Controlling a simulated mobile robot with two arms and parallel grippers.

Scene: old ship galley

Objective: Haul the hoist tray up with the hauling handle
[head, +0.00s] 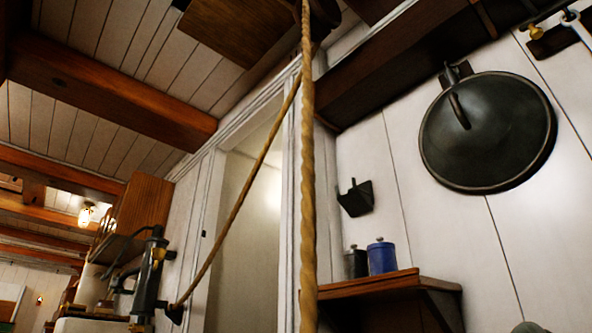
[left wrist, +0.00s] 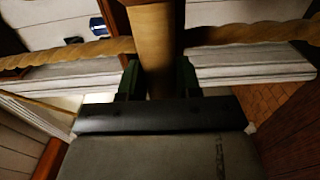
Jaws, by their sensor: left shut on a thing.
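The hauling handle (left wrist: 154,40) is a pale wooden bar in the left wrist view, running up out of the top of the picture. My left gripper (left wrist: 157,78) is shut on it, with a dark green finger on each side. Twisted rope (left wrist: 230,34) shows to the left and right of the handle. In the head view a thick rope (head: 308,180) hangs straight down the middle. A thinner rope (head: 238,205) slants from near its top to the lower left. Neither gripper shows in the head view. I cannot make out the hoist tray in either view.
A dark hand pump (head: 150,278) stands at the lower left by the thin rope's end. A wooden shelf (head: 375,283) at right holds a blue canister (head: 381,256) and a dark one. A large dark lid (head: 490,135) hangs on the white wall. Beams (head: 110,95) cross overhead.

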